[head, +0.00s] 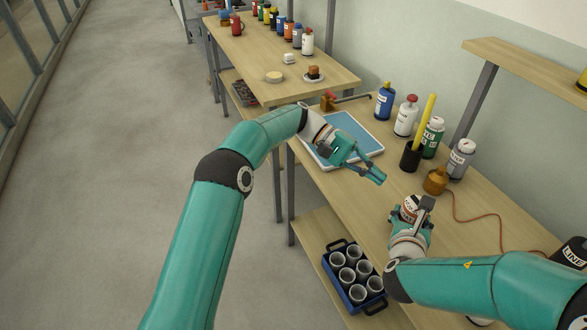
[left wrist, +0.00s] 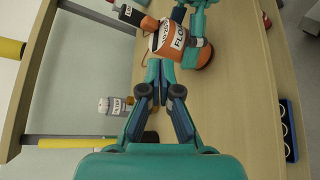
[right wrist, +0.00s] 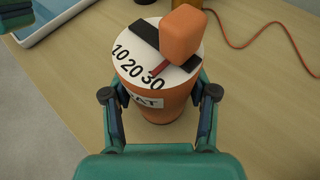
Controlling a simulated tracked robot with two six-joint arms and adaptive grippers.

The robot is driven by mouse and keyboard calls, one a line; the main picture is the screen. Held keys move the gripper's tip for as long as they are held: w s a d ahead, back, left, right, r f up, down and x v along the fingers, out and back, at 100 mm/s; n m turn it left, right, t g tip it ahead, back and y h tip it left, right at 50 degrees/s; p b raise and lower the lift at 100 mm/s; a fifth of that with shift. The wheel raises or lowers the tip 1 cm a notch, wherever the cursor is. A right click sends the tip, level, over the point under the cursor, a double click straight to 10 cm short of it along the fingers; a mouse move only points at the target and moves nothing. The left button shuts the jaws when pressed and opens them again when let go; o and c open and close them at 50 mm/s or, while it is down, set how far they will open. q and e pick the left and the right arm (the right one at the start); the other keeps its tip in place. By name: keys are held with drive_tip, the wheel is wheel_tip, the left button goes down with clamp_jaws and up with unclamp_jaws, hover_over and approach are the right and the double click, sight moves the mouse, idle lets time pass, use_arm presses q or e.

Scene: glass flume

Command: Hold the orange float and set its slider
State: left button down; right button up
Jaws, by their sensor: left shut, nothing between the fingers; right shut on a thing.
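The orange float (right wrist: 155,105) has a white top marked 10, 20 and 30, a dark slot and an orange slider knob (right wrist: 186,35). A red pointer (right wrist: 160,70) lies close to the 30. My right gripper (right wrist: 160,93) is shut around the float's sides. In the head view the float (head: 409,206) is partly hidden by the right gripper (head: 420,222). In the left wrist view the float (left wrist: 172,40) shows its label and its knob (left wrist: 149,24). My left gripper (left wrist: 160,78) is shut and empty, apart from the float. It also shows in the head view (head: 379,177).
A blue tray (head: 352,128) lies behind my left gripper. A black cup (head: 410,157) with a yellow rod and several bottles (head: 461,158) stand along the wall side. A cup carrier (head: 347,290) sits below.

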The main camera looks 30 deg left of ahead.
drive_tip(key=shift+f, duration=0.1)
use_arm(q)
drive_tip(key=s+d+r+n+t+y, duration=0.25)
drive_tip(key=d+r+n+y, duration=0.65)
drive_tip(key=n, duration=0.8)
drive_tip(key=w+a+f+m+t+y, duration=0.1)
drive_tip(key=w+a+f+m, duration=0.1)
drive_tip(key=a+f, duration=0.3)
drive_tip(key=w+a+f+m+t+y, duration=0.1)
drive_tip(key=a+f, duration=0.4)
drive_tip(key=a, duration=0.6)
drive_tip(key=w+a+f+m+t+y, duration=0.1)
drive_tip(key=w+a+f+m+t, duration=0.2)
drive_tip(key=w+a+f, duration=0.2)
drive_tip(key=shift+w+a+f+t, duration=0.15)
drive_tip(key=shift+a+f, duration=0.1)
drive_tip(key=shift+a, duration=0.65)
drive_tip(key=shift+w+a+f+t, duration=0.1)
drive_tip(key=shift+a+f, duration=0.15)
drive_tip(key=shift+a, duration=0.65)
drive_tip(key=s+a+f+m+t+y, duration=0.1)
drive_tip(key=s+a+f+m, duration=0.1)
drive_tip(key=a+f, duration=0.3)
drive_tip(key=shift+s+a, duration=0.25)
drive_tip(key=shift+a, duration=0.8)
